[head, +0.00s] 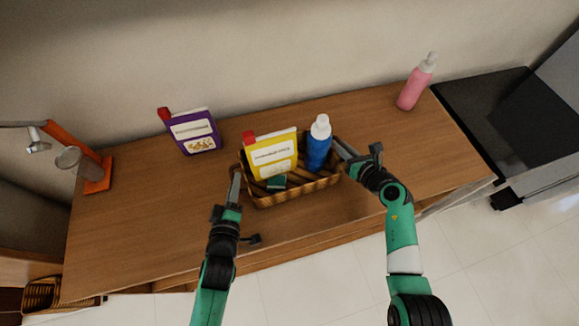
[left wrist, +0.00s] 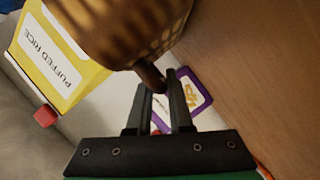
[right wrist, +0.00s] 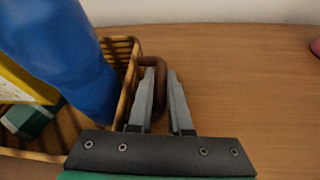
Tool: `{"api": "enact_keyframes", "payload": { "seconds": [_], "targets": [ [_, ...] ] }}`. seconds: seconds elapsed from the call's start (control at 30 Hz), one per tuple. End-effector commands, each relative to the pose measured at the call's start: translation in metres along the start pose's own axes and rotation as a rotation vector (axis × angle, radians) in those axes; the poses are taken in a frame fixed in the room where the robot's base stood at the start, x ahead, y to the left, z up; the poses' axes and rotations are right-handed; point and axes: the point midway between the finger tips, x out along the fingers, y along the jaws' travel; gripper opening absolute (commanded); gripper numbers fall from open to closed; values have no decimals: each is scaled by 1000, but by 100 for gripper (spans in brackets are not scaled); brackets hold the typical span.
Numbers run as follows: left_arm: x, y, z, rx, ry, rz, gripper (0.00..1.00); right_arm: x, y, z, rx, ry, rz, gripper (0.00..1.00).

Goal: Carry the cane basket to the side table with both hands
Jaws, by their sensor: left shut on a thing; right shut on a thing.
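The cane basket (head: 296,193) stands on the wooden table near its front edge. It holds a yellow carton with a red cap (head: 272,155), a blue bottle with a white cap (head: 318,146) and a small green item (head: 276,182). My left gripper (head: 236,178) is shut on the basket's left brown handle, which shows in the left wrist view (left wrist: 151,75). My right gripper (head: 345,151) is shut on the right handle, a brown loop in the right wrist view (right wrist: 160,75). I cannot tell whether the basket's base touches the table.
A purple carton (head: 192,132) stands behind the basket to the left. A pink bottle (head: 416,84) stands at the back right. An orange stand (head: 93,172) with a glass is at the left end. A black surface (head: 500,112) lies right of the wooden table (head: 140,220).

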Motion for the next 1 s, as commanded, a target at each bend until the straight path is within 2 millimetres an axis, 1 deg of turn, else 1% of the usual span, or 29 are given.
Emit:
{"api": "enact_keyframes", "payload": {
  "seconds": [0.07,0.27,0.37,0.6,0.7,1.0],
  "targets": [
    [0,-2,1,2,-1,-4,0,0,0,0,0,-1,-1,0],
    [-1,4,-3,2,1,0,0,-2,0,7,-1,-5,-1,0],
    [-3,11,-7,2,1,1,0,-5,2,15,-1,-5,-1,0],
    [-9,36,-23,2,1,2,0,-16,7,42,-1,-5,-2,0],
    [-11,42,-27,2,1,2,0,-19,8,48,-1,-5,-2,0],
    [-11,42,-27,2,1,2,0,-19,8,48,-1,-5,-2,0]
  ]
}}
